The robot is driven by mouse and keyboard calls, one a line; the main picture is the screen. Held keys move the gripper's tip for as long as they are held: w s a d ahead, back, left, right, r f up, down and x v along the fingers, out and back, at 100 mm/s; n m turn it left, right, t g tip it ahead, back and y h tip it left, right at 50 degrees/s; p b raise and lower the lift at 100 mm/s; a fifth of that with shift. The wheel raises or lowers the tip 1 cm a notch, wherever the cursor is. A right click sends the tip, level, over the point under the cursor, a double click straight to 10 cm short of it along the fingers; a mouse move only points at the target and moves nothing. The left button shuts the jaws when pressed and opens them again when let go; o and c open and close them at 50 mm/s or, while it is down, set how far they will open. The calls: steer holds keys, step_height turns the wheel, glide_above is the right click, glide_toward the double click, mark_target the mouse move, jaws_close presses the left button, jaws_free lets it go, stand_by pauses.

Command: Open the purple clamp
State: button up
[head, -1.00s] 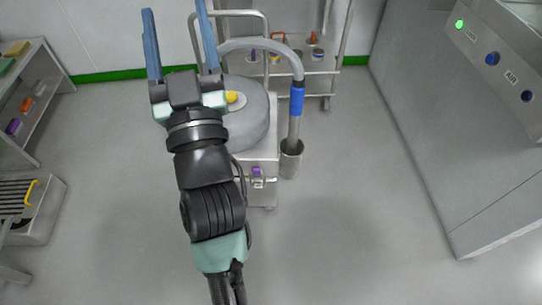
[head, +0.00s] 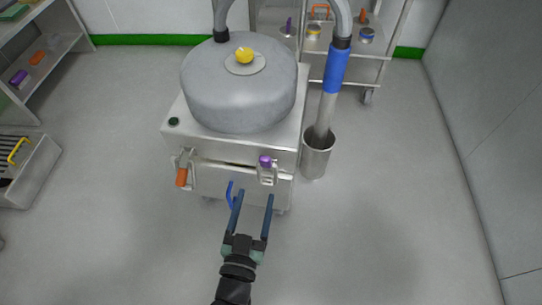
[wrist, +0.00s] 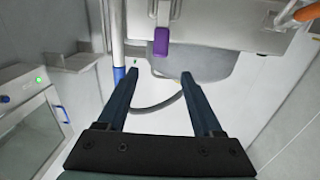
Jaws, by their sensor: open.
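The purple clamp (head: 266,162) is a metal latch with a purple grip on the right of the front face of a steel machine (head: 285,137). In the wrist view the purple grip (wrist: 161,42) appears beyond my fingertips, near the top middle. My gripper (head: 254,194) is open and empty, just below and in front of the machine's front face. Its two blue fingers also show in the wrist view (wrist: 160,80), apart from the clamp. A second latch with an orange grip (head: 182,177) is on the left of the same face.
A grey round lid with a yellow knob (head: 244,55) tops the machine. A hose with a blue sleeve (head: 336,71) goes into a steel cup (head: 317,155) at its right. A wheeled cart (head: 345,75) stands behind. Shelves (head: 55,45) are at the left. Floor in front is clear.

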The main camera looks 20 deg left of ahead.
mark_target(264, 162)
steer(key=w+b, duration=0.1)
steer(key=w, duration=0.3)
steer(key=w+a+b, duration=0.1)
steer(key=w, duration=0.3)
steer(key=w+a+b, duration=0.1)
steer(key=w, duration=0.3)
steer(key=shift+a+r, duration=0.1)
jaws_close()
